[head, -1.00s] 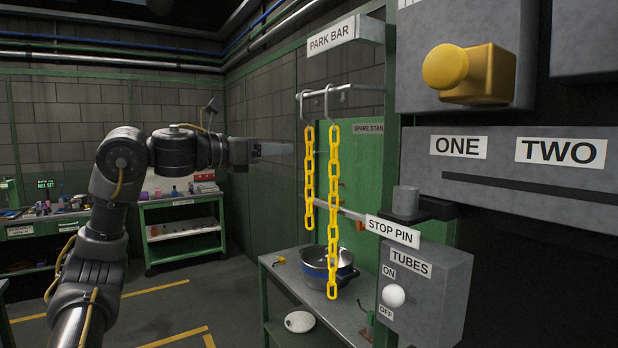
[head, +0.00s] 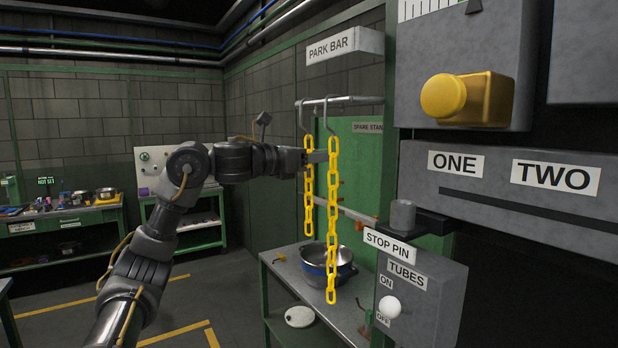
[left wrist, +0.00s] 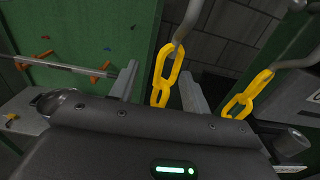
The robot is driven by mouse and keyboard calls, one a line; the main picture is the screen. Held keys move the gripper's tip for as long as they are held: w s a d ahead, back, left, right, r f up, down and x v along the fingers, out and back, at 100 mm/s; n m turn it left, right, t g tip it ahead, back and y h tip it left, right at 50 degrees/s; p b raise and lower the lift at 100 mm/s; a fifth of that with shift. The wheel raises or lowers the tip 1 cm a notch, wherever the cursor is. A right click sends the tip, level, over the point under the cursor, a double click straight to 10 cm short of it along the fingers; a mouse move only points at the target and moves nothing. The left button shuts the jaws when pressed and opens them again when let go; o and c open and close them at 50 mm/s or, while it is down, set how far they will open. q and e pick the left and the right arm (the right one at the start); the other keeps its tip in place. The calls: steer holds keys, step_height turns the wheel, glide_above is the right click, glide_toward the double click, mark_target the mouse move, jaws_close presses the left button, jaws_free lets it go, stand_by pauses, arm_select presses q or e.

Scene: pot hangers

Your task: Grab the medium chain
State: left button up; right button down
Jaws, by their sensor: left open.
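Two yellow chains hang from hooks on the park bar (head: 345,101). The shorter-looking chain (head: 309,212) is on the left, and the longer-looking chain (head: 332,238) is on the right and reaches lower. No chain is marked medium. My left gripper (head: 322,156) is open at the upper part of the chains. In the left wrist view, a yellow link (left wrist: 163,88) stands between my spread left fingers (left wrist: 160,88); it appears to belong to the left chain. The other chain (left wrist: 245,97) is outside the fingers, to the right. My right gripper is out of view.
A pot (head: 328,262) sits on the bench (head: 282,268) below the chains. The stop pin box (head: 420,300) and a grey panel with a yellow knob (head: 445,95) stand close on the right. Open floor lies at the left.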

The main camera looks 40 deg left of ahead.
arm_select(q)
steer(key=shift+w, duration=0.15)
steer(key=shift+c, duration=1.1)
steer(key=shift+d, duration=0.1)
jaws_close()
steer(key=shift+r, duration=0.2)
